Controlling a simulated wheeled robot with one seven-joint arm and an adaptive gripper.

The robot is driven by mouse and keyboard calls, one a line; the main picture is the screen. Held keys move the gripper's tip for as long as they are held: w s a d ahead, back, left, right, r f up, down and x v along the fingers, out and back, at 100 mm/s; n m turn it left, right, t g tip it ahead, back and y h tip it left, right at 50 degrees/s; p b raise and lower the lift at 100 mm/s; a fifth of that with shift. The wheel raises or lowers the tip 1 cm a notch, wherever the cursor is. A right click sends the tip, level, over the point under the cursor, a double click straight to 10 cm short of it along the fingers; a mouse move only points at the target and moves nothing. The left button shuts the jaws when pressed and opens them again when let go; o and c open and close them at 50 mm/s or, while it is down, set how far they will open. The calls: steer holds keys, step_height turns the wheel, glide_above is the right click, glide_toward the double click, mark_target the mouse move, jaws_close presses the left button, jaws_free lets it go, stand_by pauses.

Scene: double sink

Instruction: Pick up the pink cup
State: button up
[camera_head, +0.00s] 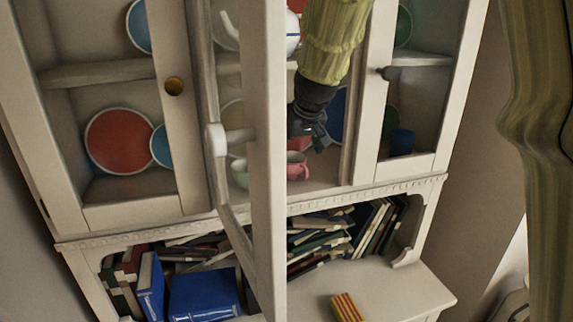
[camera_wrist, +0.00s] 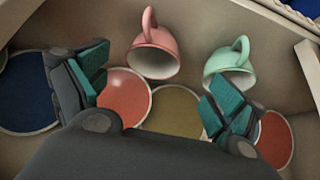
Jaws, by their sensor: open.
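The pink cup (camera_wrist: 155,50) stands inside the cabinet, in the upper middle of the wrist view, with its handle toward the top. In the head view the pink cup (camera_head: 297,166) shows low behind the open door, just below my gripper. My gripper (camera_wrist: 150,95) is open and empty, its teal-padded fingers spread wide on either side below the cup in the wrist view. In the head view my gripper (camera_head: 310,133) reaches into the middle cabinet section. The cup is apart from both fingers.
A mint green cup (camera_wrist: 230,65) stands right of the pink cup, close to the right finger. Several plates, including a red one (camera_wrist: 126,95) and a blue one (camera_wrist: 25,95), lean behind. The open glass door (camera_head: 265,190) stands left of my arm. Books (camera_head: 205,292) fill the lower shelf.

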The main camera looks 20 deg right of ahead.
mark_target(293, 177)
steer(key=shift+x, duration=0.85)
steer(key=shift+w+f, duration=0.15)
steer(key=shift+w, duration=0.15)
steer(key=shift+w+d+f+p, duration=0.15)
steer(key=shift+w+f+p, duration=0.15)
steer(key=shift+f+p, duration=0.3)
steer(key=shift+w+d+f+p, duration=0.15)
steer(key=shift+w+f+p, duration=0.2)
steer(key=shift+f, duration=0.35)
steer(key=shift+w+d+f+p, duration=0.1)
steer(key=shift+w+f+p, duration=0.15)
steer(key=shift+f+p, duration=0.35)
steer(key=shift+w+a+f, duration=0.15)
steer(key=shift+w+f, duration=0.05)
steer(key=shift+f, duration=0.2)
steer(key=c, duration=1.1)
